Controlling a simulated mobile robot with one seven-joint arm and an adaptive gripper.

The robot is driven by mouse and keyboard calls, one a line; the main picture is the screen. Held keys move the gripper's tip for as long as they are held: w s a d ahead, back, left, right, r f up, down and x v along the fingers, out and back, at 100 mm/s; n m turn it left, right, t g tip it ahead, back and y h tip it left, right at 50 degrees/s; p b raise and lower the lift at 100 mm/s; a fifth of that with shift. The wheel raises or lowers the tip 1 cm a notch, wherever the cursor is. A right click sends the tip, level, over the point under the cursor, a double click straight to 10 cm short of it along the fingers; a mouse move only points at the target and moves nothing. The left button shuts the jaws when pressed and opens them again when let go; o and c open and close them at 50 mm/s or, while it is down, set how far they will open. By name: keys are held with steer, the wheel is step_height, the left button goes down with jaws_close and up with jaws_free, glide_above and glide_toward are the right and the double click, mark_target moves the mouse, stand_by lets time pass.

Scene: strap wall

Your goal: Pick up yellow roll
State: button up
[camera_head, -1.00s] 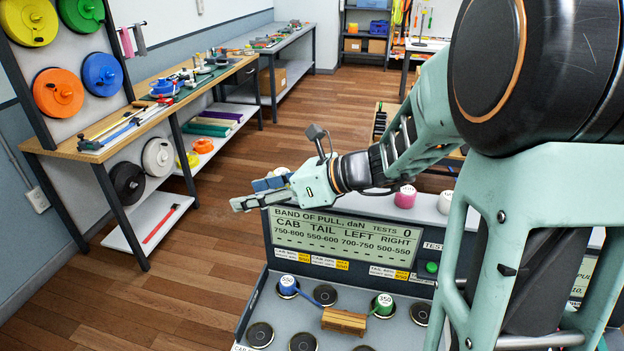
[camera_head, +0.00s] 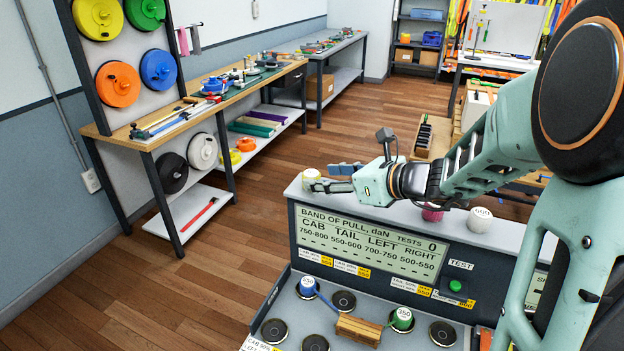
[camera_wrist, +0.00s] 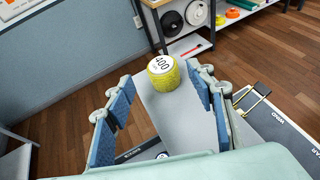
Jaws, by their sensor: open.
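The yellow roll (camera_wrist: 164,78) stands upright on the grey top of the console, with a white end marked 400. It also shows at the console's left end in the head view (camera_head: 311,176). My gripper (camera_wrist: 160,88) is open, its blue-padded fingers spread to either side of the roll's line. The roll is at or just beyond the fingertips; I cannot tell whether it is between them. In the head view my gripper (camera_head: 328,180) reaches leftward, low over the console top, with its tips close to the roll.
A pink roll (camera_head: 432,212) and a white roll (camera_head: 480,220) stand further right on the console top. Below, a panel holds a blue roll (camera_head: 307,287), a green roll (camera_head: 402,319) and a wooden block (camera_head: 358,330). A workbench (camera_head: 160,140) stands left across open floor.

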mark_target(313, 174)
steer(key=x, duration=0.2)
steer(key=p+x, duration=0.1)
steer(key=x, duration=0.2)
steer(key=shift+w+r, duration=0.2)
steer(key=shift+w, duration=0.05)
steer(key=c, duration=1.3)
steer(key=shift+o, duration=0.2)
steer(key=shift+r, duration=0.1)
